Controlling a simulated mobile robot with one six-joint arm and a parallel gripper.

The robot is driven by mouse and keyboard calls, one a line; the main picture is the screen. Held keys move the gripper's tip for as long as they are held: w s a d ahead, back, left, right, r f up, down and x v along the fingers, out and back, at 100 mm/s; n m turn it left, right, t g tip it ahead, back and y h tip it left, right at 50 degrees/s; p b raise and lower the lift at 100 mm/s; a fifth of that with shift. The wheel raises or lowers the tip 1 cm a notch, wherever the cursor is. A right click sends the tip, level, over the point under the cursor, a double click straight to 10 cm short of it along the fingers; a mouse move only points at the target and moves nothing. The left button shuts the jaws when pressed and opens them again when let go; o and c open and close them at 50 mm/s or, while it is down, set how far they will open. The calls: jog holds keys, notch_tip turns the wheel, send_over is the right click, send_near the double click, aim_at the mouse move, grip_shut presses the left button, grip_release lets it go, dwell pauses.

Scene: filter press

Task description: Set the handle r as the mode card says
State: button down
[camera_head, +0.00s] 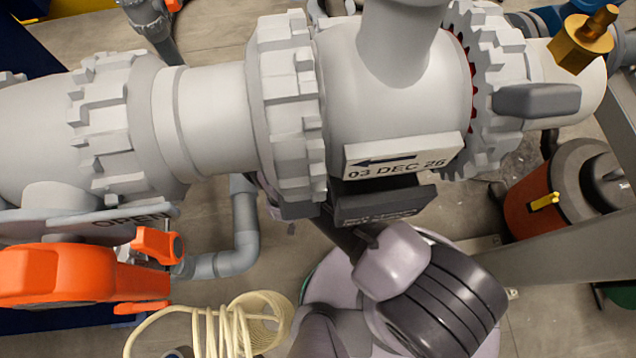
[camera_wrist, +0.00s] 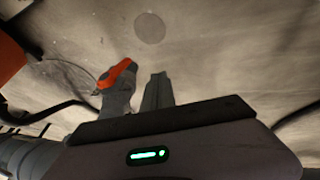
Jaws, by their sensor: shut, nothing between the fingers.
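A large orange handle (camera_head: 60,275) is at the lower left in the head view, with a smaller orange part (camera_head: 157,243) at its right end. No marking shows whether it is handle r. A grey plate (camera_head: 130,219) behind it reads "OPEN". No mode card is readable. In the wrist view, my gripper (camera_wrist: 157,78) is shut and empty, its narrow grey fingers over the floor. In the head view, its fingers are hidden beneath the big pipe. A grey fitting with an orange top (camera_wrist: 118,75) shows left of the fingers; I cannot tell what it is.
A thick grey pipe (camera_head: 205,120) with toothed collars crosses above my arm. A white tag (camera_head: 403,155) on it has a left-pointing arrow and "03 DEC 26". A coiled cream hose (camera_head: 235,325) lies below. An orange drum (camera_head: 535,205) stands at right.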

jog(key=w+d+f+h+b, duration=0.1)
jog(key=w+d+f+b, duration=0.3)
jog(key=d+f, duration=0.3)
jog(key=shift+w+d+f+t+b, duration=0.35)
jog(key=shift+d+b, duration=0.35)
jog(key=shift+d, duration=0.25)
jog(key=shift+s+h, duration=0.15)
jog(key=shift+h, duration=0.15)
